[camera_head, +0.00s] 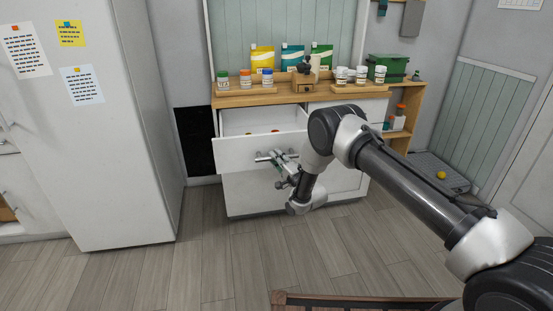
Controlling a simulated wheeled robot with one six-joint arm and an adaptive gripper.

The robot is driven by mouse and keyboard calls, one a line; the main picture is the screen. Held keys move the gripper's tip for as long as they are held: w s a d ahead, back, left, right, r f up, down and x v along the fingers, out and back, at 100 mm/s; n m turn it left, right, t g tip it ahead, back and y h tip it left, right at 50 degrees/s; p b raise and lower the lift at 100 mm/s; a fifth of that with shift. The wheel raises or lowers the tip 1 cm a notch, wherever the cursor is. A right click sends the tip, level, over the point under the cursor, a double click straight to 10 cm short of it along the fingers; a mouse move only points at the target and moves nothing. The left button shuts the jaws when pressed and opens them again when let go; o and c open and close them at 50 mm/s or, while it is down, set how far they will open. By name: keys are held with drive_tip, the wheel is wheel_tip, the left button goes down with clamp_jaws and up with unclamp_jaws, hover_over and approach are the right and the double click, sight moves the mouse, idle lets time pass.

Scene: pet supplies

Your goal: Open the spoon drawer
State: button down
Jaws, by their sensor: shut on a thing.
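The white upper left drawer (237,154) of the cabinet is pulled out from under the wooden top. Its inside shows, with a small green and a small red thing lying in it; I cannot tell whether these are spoons. My gripper (270,157) is at the drawer's front, shut on the handle near the right part of the panel. My arm comes in from the lower right and covers part of the right side of the cabinet.
The wooden counter top (228,101) holds jars, coloured pouches and a green box (387,67). A white fridge (110,150) stands at left. A yellow ball (441,175) lies on a grey tray at right. The wooden floor (200,255) before the cabinet is clear.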

drive_tip(key=shift+s+d, duration=0.1)
drive_tip(key=shift+s, duration=0.25)
drive_tip(key=c, duration=1.3)
unclamp_jaws()
drive_tip(key=v, duration=1.2)
